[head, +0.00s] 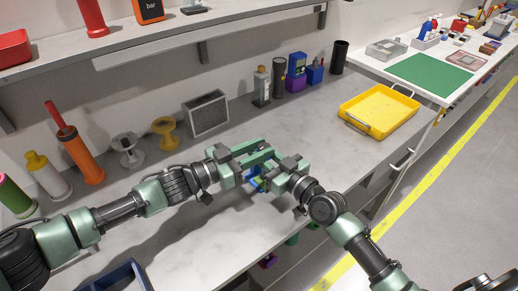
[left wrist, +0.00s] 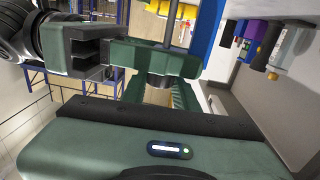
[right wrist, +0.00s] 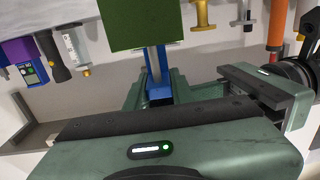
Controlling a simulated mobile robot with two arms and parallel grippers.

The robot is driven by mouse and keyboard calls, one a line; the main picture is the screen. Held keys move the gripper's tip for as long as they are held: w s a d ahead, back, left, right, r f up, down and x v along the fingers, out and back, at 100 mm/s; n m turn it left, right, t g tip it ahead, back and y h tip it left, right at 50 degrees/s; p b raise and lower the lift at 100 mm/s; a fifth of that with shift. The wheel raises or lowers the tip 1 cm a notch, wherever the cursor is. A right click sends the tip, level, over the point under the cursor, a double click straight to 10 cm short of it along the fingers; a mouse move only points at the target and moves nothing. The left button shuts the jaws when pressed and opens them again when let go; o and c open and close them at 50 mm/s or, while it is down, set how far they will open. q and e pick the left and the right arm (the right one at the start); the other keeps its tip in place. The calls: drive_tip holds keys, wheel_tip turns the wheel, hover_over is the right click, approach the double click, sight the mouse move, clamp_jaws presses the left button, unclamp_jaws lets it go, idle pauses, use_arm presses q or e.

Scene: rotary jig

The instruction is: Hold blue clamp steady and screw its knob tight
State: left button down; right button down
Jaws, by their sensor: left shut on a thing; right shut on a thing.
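The blue clamp (head: 255,183) is mostly hidden between my two grippers, above the front part of the bench. My left gripper (head: 258,161) and right gripper (head: 282,172) are close together, both shut on the clamp. In the right wrist view a blue part (right wrist: 159,92) with a grey rod shows between the right fingers, below a green block (right wrist: 145,22). In the left wrist view a blue bar (left wrist: 207,32) stands beside a grey rod and a dark round piece (left wrist: 160,82). I cannot tell which piece is the knob, nor how tight it is.
A yellow tray (head: 380,112) lies on the bench at the right. A grey box (head: 206,113), yellow spool (head: 165,133) and several bottles and tools line the wall. A blue frame (head: 120,279) is at the front left. The marble bench top around the grippers is clear.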

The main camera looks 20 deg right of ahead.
use_arm(q)
drive_tip(key=shift+w+d+r+m+g, duration=0.1)
drive_tip(key=shift+w+m+g, duration=0.15)
drive_tip(key=shift+m+g, duration=0.85)
drive_tip(key=shift+w+m+g, duration=0.2)
drive_tip(key=shift+m+g, duration=0.35)
drive_tip(key=shift+g, duration=0.95)
drive_tip(key=shift+w+d+r+m+g, duration=0.1)
drive_tip(key=shift+w+m+g, duration=0.15)
drive_tip(key=shift+m+g, duration=0.85)
drive_tip(key=shift+g, duration=0.3)
drive_tip(key=shift+s+a+f+g, duration=0.1)
drive_tip(key=shift+a+f+g, duration=0.1)
drive_tip(key=shift+g, duration=0.1)
drive_tip(key=c, duration=1.1)
unclamp_jaws()
drive_tip(key=shift+s, duration=0.1)
drive_tip(key=shift+o, duration=0.2)
drive_tip(key=v, duration=0.7)
drive_tip(key=shift+a, duration=0.3)
